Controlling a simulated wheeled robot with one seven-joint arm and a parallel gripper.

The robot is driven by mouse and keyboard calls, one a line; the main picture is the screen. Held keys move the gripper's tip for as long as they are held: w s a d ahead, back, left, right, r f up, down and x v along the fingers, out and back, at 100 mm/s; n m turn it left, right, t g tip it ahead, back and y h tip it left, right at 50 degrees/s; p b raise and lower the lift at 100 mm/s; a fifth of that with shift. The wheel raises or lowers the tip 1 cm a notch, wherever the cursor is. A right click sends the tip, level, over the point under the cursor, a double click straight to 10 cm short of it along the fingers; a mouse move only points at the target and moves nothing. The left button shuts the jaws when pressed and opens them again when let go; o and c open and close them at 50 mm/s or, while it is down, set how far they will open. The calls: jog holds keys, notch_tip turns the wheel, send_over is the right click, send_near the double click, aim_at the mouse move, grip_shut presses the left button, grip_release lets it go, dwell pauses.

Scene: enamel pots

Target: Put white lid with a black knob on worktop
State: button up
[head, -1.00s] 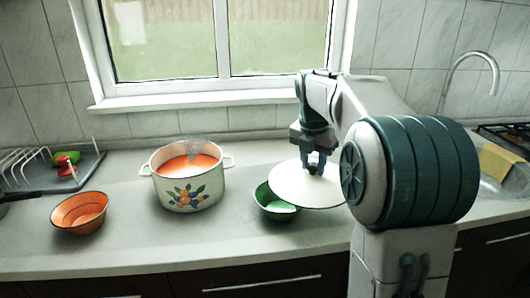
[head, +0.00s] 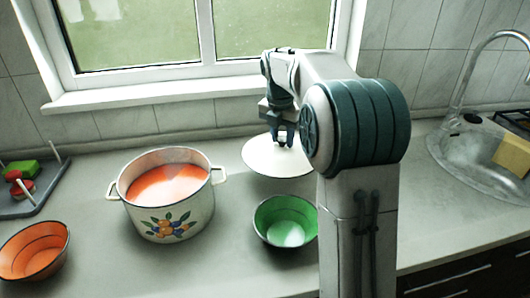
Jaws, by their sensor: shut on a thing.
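The white lid (head: 268,160) is a flat white disc in the head view, behind the green bowl. The grey worktop (head: 110,245) runs below the window. A white enamel pot (head: 170,222) with a fruit pattern stands to the left of the lid, uncovered, with orange-red contents.
A green bowl (head: 268,215) stands in front of the lid. An orange bowl (head: 35,262) is at the front left, a grey dish rack (head: 30,205) behind it. The worktop in front of the pot is clear.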

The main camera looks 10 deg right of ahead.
aim_at(266, 139)
jog(key=w+a+f, duration=0.2)
jog(key=w, duration=0.1)
jog(key=w+a+f, duration=0.1)
jog(key=w, duration=0.1)
jog(key=shift+a+f, duration=0.3)
jog(key=shift+f, duration=2.05)
jog(key=shift+f, duration=0.1)
jog(key=o, duration=1)
jog(key=shift+c, duration=0.2)
jog(key=r, duration=0.4)
jog(key=s+r+p, duration=0.1)
jog(key=r, duration=0.3)
jog(key=a+r, duration=0.1)
jog(key=r, duration=0.3)
jog(key=shift+s+a, duration=0.1)
jog(key=shift+s, duration=0.1)
